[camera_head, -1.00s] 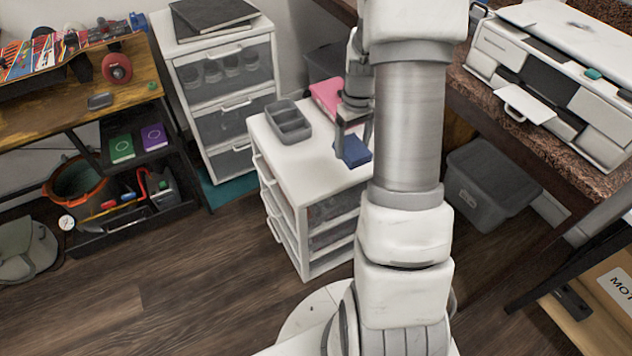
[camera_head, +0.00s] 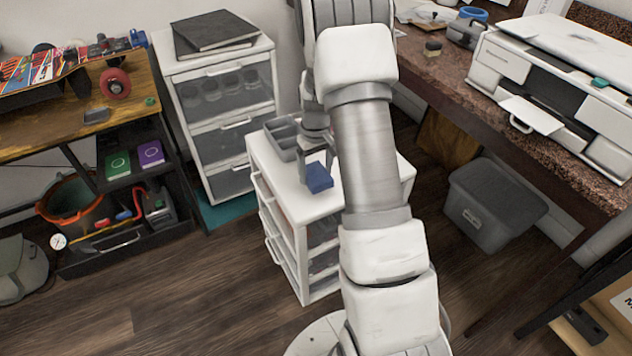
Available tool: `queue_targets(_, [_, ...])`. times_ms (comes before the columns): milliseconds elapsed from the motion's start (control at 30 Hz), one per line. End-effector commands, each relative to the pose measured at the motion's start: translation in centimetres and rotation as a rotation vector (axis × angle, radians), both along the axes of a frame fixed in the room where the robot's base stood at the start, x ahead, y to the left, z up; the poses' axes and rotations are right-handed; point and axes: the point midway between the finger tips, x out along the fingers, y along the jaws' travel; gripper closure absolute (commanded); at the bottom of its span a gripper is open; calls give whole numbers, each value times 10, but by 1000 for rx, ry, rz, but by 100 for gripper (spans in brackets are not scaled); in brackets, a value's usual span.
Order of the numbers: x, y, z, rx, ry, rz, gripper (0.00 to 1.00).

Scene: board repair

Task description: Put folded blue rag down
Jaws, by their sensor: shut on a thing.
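The folded blue rag (camera_head: 318,178) is a small dark blue block shape over the top of the low white drawer unit (camera_head: 290,199), near its middle front. My gripper (camera_head: 316,162) points down and is shut on the rag. One finger shows at the rag's left side. My arm hides part of the drawer top to the right. I cannot tell whether the rag touches the top or is held just above it.
A grey divided tray (camera_head: 282,138) stands on the same drawer top, behind and left of the gripper. A taller white drawer unit (camera_head: 222,95) stands behind. A printer (camera_head: 560,90) sits on the right bench. A grey bin (camera_head: 492,208) is on the floor.

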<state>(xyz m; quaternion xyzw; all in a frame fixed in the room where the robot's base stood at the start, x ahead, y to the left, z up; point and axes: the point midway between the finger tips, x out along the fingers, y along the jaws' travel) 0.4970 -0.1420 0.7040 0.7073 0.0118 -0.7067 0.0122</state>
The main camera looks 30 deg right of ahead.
Motion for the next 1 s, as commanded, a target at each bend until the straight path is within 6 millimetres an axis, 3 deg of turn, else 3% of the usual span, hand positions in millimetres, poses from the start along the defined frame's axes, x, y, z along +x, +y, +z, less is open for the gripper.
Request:
queue_targets(200, [-1, 0, -34, 0, 3, 0, 65])
queue_targets(600, [-1, 0, -40, 0, 1, 0, 65])
queue_targets(633, [-1, 0, -40, 0, 1, 0, 18])
queue_targets(733, [-1, 0, -39, 0, 1, 0, 0])
queue_targets(1000, [-1, 0, -37, 0, 1, 0, 0])
